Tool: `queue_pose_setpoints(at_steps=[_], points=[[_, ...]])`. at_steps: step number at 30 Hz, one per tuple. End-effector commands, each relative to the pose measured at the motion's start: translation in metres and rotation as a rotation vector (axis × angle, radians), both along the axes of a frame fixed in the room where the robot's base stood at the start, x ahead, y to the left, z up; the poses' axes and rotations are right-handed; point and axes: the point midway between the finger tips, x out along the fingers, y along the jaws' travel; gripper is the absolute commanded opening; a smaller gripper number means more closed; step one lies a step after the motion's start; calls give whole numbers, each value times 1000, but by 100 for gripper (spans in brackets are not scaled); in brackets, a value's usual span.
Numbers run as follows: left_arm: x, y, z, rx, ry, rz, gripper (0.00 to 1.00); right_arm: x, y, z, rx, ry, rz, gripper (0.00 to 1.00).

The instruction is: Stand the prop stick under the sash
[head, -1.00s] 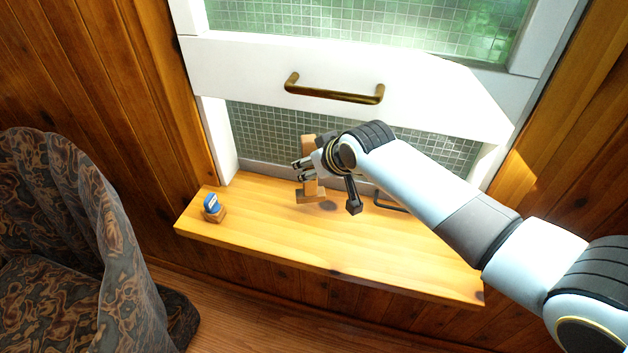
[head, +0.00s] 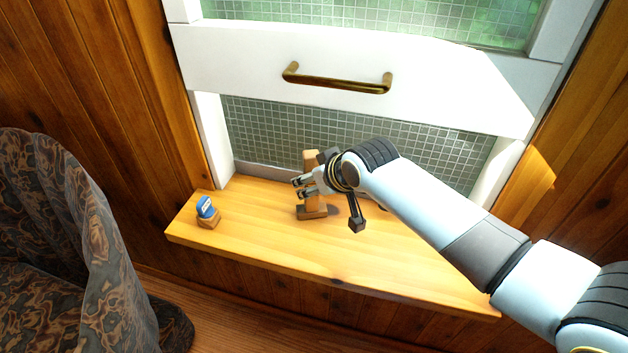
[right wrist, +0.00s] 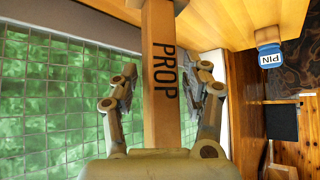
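The prop stick (head: 312,164) is a wooden post on a wider foot (head: 312,212). It stands upright on the sill below the white sash (head: 250,67), with a visible gap between its top and the sash's lower edge in the head view. My right gripper (head: 303,186) is at the stick's middle. In the right wrist view its fingers (right wrist: 163,95) lie either side of the stick, marked PROP (right wrist: 163,60), with gaps on both sides, so it looks open around it. My arm hides part of the sill. My left gripper is out of view.
A blue PIN block on a wooden base (head: 207,211) sits at the left end of the sill (head: 260,245). A brass handle (head: 337,84) is on the sash. A patterned armchair (head: 50,230) stands at lower left. The sill between pin and stick is clear.

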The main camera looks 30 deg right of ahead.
Motion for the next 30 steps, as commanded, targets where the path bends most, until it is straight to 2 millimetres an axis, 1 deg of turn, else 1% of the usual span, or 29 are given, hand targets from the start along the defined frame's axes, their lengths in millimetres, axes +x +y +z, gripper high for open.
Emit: queue_pose_setpoints(at_steps=[1,2,3,10,13,17,24,27,30], points=[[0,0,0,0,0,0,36,0,0,0,0,0,0,56],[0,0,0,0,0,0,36,0,0,0,0,0,0,60],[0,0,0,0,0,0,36,0,0,0,0,0,0,62],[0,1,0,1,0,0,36,0,0,1,0,0,0,62],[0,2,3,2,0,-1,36,-2,0,6,-1,0,1,62],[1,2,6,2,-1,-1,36,-17,0,22,-1,-1,1,62],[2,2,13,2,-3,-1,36,-55,0,61,-1,-1,1,62],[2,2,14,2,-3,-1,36,-68,0,75,-1,-1,1,62],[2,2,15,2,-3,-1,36,-77,0,84,-1,0,1,62]])
